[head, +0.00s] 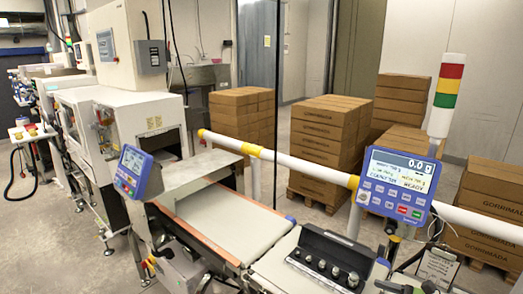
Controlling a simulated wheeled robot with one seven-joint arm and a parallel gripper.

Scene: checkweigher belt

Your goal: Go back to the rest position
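My gripper does not show clearly in the head view, and whether it is open or shut cannot be seen. A small dark shape at the bottom edge, right of centre, is cut off and I cannot tell what it is. The white checkweigher belt (225,222) runs from the left machine toward the lower middle and looks empty. A blue weight display (397,183) on the right reads 0.0 g. A black case (330,258) holding several shiny metal weights stands at the near end of the belt line.
A second blue control panel (132,170) stands left of the belt. A white guard rail (300,165) with yellow joints crosses behind the belt. A red, yellow and green light tower (448,95) rises at the right. Stacked brown boxes (323,135) stand behind. A clipboard (437,268) is at the lower right.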

